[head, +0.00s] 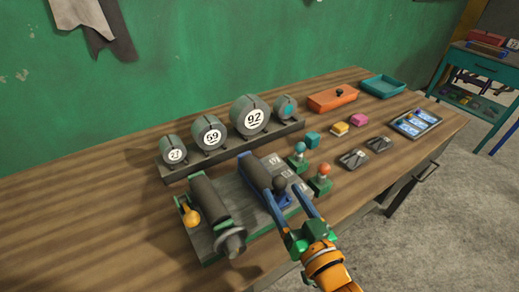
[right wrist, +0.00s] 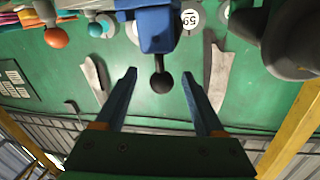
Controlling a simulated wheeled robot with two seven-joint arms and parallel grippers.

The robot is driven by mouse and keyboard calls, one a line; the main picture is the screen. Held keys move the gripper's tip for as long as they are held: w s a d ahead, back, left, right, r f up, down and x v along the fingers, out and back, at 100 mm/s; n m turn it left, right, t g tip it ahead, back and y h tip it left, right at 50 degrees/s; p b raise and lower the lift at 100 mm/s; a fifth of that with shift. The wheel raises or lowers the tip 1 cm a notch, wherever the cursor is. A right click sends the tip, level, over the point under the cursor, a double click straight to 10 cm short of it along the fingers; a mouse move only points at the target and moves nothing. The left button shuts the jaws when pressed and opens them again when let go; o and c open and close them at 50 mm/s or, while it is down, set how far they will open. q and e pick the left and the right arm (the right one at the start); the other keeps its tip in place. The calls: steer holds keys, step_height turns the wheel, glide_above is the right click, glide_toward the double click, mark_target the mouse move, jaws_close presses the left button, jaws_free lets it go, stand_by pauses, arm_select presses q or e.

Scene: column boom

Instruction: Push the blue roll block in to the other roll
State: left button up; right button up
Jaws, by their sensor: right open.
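The blue roll block (head: 248,163) carries a dark roll and stands on the right part of a grey machine bed (head: 228,208). The other roll (head: 209,199), dark with green end mounts, lies to its left, with a gap between them. My right gripper (head: 286,192) is open at the block's near end, its fingers either side of a black ball knob (head: 280,184). In the right wrist view the blue block (right wrist: 157,28) is at top centre, and its knob (right wrist: 160,83) hangs between the open blue fingers, touching neither. My left gripper is not in view.
A dark handwheel (head: 232,241) and a yellow knob (head: 191,217) sit at the bed's left. Teal (head: 298,158) and orange (head: 321,181) knobbed levers stand close right of the gripper. Numbered drums (head: 250,115) line the rack behind. The table's left is clear.

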mark_target(283, 187)
steer(key=shift+w+a+r, duration=0.3)
steer(key=shift+w+r, duration=0.05)
steer(key=shift+w, duration=0.1)
steer(key=shift+w+r, duration=0.2)
steer(key=shift+r, duration=0.05)
steer(key=shift+w+a+r+p, duration=0.2)
steer(key=shift+w+p, duration=0.05)
steer(key=shift+w, duration=0.1)
steer(key=shift+w+a+r+p, duration=0.15)
steer(key=shift+w+p, duration=0.05)
steer(key=shift+w, duration=0.15)
steer(key=x, duration=0.3)
steer(key=shift+w+a+f, duration=0.15)
steer(key=shift+w+f, duration=0.05)
steer(key=shift+f, duration=0.15)
steer(key=shift+s+r, duration=0.1)
steer(key=shift+s, duration=0.1)
steer(key=c, duration=0.3)
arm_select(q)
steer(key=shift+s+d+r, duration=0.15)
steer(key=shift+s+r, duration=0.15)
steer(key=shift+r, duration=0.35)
arm_select(e)
jaws_close()
